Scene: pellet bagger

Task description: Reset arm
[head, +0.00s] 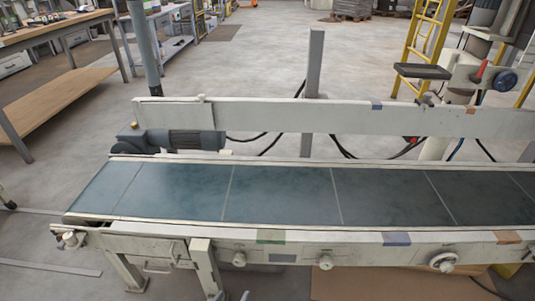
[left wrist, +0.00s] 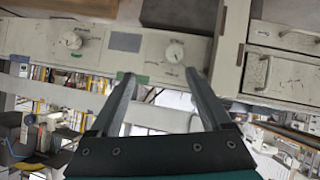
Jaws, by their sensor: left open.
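My left gripper (head: 232,296) barely shows at the bottom edge of the head view, in front of the conveyor's front panel. The left wrist view shows it (left wrist: 159,74) open, with two grey fingers apart and nothing between them. Its fingertips point at the panel with the knobs; whether they touch it I cannot tell. The conveyor belt (head: 280,195) is dark blue-green and bare. My right gripper is in neither view.
A white back rail (head: 290,115) runs behind the belt. A wooden workbench (head: 55,30) stands at the back left, a yellow ladder (head: 425,40) at the back right. Open floor lies behind.

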